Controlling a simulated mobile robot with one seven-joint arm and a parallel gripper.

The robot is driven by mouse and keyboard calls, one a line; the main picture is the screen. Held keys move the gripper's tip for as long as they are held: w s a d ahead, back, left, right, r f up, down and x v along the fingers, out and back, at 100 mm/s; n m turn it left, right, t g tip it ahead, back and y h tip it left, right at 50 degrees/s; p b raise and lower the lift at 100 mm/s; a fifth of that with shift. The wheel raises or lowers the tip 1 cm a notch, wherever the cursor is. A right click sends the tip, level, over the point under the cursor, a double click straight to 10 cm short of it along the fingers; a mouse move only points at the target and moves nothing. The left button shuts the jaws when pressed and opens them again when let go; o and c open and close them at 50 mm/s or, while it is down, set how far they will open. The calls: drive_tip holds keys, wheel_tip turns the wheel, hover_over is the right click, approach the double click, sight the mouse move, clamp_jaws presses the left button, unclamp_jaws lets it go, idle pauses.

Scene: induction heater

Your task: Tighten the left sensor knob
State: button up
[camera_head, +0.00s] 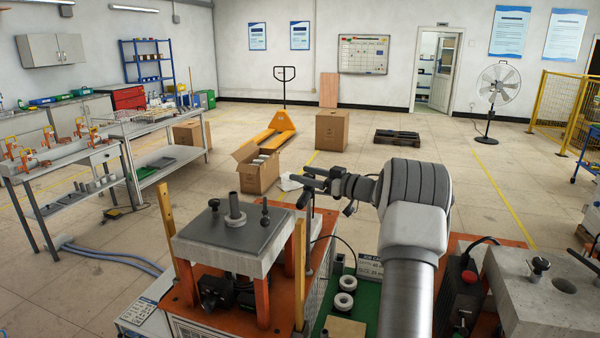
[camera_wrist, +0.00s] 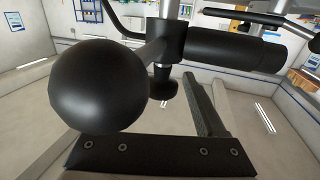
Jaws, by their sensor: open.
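In the wrist view, a round black knob (camera_wrist: 98,85) looms large at the left. It joins a black clamp (camera_wrist: 167,42) with a thick black cylinder (camera_wrist: 240,50) running right from it. I take this as the left sensor and its knob. In the head view my gripper (camera_head: 309,182) is open, just right of the grey fixture table (camera_head: 235,258). It is by the top of a dark upright post (camera_head: 309,238), and its fingers point left. I cannot tell whether they touch the knob. The sensor parts are hard to separate from my gripper there.
On the fixture table stand a dark knob (camera_head: 214,205), a ring with a tube (camera_head: 235,210) and another small knob (camera_head: 265,212). Wooden uprights flank it. White rings (camera_head: 346,292) lie on a green surface. A concrete block (camera_head: 550,290) stands at right. Free floor lies beyond.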

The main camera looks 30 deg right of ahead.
drive_tip(key=shift+x, duration=1)
clamp_jaws()
